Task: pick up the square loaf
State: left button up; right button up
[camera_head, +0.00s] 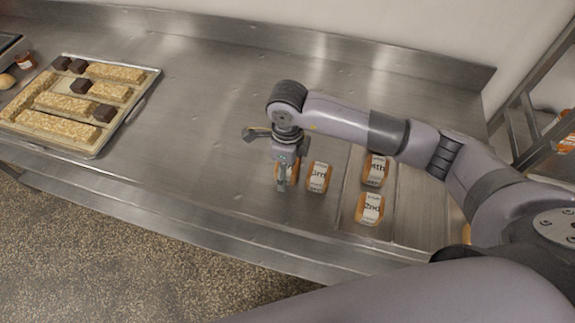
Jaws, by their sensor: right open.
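Several small orange-brown loaves in packs with white labels sit on the steel counter. One loaf (293,172) is partly hidden by my right gripper (286,180), which points down over it with its fingers open. I cannot tell if the fingers touch it. Just to its right is a loaf with a label (319,177) that seems to read "3rd". Further right are a loaf marked "4th" (376,170) and, in front of it, a loaf marked "2nd" (370,209). I cannot tell from shape which one is the square loaf. My left gripper is out of view.
A metal tray (140,100) with long crumbly bars and dark blocks lies at the left of the steel counter (200,120). A raised backsplash runs behind. A shelf rack (520,120) stands at the right. The counter between tray and loaves is clear.

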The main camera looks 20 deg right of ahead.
jog(key=shift+c, duration=0.6)
jog(key=c, duration=1.1)
